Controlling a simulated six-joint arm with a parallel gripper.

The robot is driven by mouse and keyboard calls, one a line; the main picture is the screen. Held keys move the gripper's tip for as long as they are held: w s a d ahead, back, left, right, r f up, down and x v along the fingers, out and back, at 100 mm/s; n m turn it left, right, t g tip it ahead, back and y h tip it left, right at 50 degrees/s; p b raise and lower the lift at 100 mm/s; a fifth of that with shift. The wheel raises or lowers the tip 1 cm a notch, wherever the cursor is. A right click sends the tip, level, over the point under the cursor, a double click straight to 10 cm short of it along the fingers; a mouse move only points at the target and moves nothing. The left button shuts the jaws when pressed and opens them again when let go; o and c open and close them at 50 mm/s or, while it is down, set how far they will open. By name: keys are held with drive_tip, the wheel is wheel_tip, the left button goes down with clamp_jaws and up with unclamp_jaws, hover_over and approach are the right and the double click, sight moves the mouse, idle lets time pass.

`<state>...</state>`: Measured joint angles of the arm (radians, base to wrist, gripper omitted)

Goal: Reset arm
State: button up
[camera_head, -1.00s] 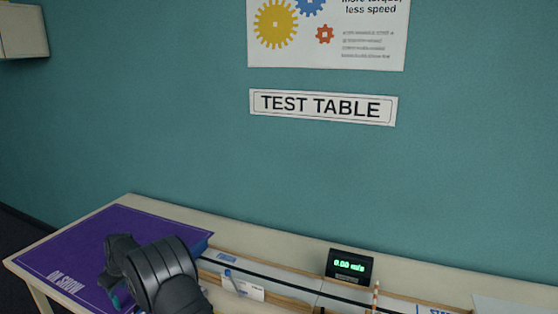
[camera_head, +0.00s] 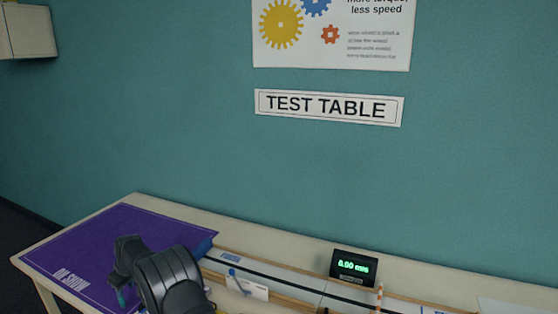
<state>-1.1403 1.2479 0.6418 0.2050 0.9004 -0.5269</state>
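My arm (camera_head: 165,280) shows as dark grey links at the lower left, in front of the purple mat marked "ON SHOW" (camera_head: 90,240). My gripper's end is low on the left side of the arm, over or near the mat. A small teal piece shows beside the arm there; I cannot tell what it is. The fingers are not clearly visible, so I cannot tell whether the gripper is open or shut, or whether it holds anything.
The table (camera_head: 140,203) runs along the teal wall. A track (camera_head: 290,285) with wooden edges crosses it to the right. A small black display (camera_head: 353,267) with green digits stands behind the track. A white card (camera_head: 250,288) and a striped post (camera_head: 379,297) stand along it.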

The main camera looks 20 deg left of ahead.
drive_tip(key=w+d+r, duration=0.6)
drive_tip(key=d+r, duration=0.1)
drive_tip(key=r, duration=0.3)
drive_tip(key=w+d+m+t, duration=0.2)
drive_tip(key=w+d+m, duration=0.5)
drive_tip(key=w+d, duration=1.5)
drive_tip(key=shift+w+t+h, duration=0.3)
drive_tip(key=shift+w+h, duration=0.1)
drive_tip(key=shift+w, duration=0.5)
